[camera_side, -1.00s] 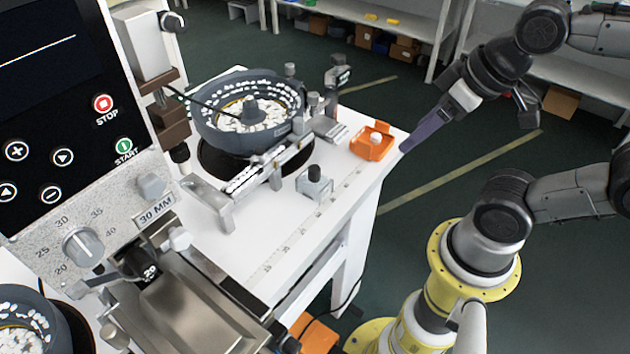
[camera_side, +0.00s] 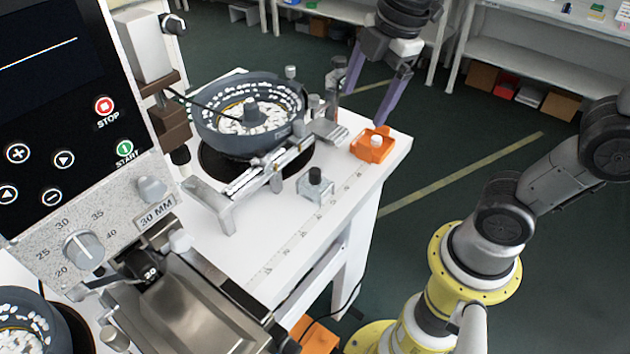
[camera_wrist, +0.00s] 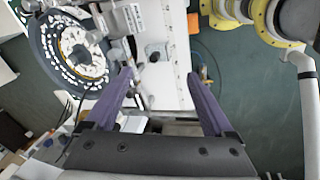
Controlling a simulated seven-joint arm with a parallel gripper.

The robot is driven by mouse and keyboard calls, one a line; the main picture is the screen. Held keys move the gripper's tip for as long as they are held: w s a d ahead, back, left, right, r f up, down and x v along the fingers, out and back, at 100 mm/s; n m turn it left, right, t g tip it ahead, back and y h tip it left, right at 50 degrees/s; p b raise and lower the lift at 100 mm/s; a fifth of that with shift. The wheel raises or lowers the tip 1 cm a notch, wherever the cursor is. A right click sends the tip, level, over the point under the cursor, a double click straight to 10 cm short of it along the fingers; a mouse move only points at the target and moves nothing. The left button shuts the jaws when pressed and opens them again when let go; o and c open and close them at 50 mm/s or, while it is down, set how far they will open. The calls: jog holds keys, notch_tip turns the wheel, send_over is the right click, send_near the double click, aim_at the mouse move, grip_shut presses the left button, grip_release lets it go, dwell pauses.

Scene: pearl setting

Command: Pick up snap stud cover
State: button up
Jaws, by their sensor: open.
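A small white round piece (camera_side: 376,141), which looks like the snap stud cover, sits in an orange holder (camera_side: 362,153) near the right edge of the white table. My gripper (camera_side: 356,119) is open and empty, with its two purple fingers pointing down. In the side view it appears just above and left of the holder, its right finger close to the white piece. In the wrist view my gripper (camera_wrist: 160,75) is spread wide.
A grey feeder bowl (camera_side: 249,118) full of white parts stands on the table, with a metal rail (camera_side: 262,172) in front. A small grey block with a black knob (camera_side: 315,185) stands left of the holder. The control panel (camera_side: 55,110) fills the left side.

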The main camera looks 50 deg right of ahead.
aim_at(315, 171)
jog(key=w+a+f+n+g, duration=0.3)
jog(key=w+f, duration=0.2)
jog(key=w, duration=0.2)
jog(key=shift+n, duration=0.3)
jog(key=f, duration=0.9)
jog(key=shift+w+a+f, duration=0.15)
jog(key=shift+a+f, duration=0.1)
jog(key=shift+f, duration=0.1)
jog(key=shift+a+f, duration=0.1)
jog(key=shift+f, duration=2.75)
jog(key=shift+c, duration=0.3)
jog(key=c, duration=0.9)
jog(key=shift+r, duration=0.1)
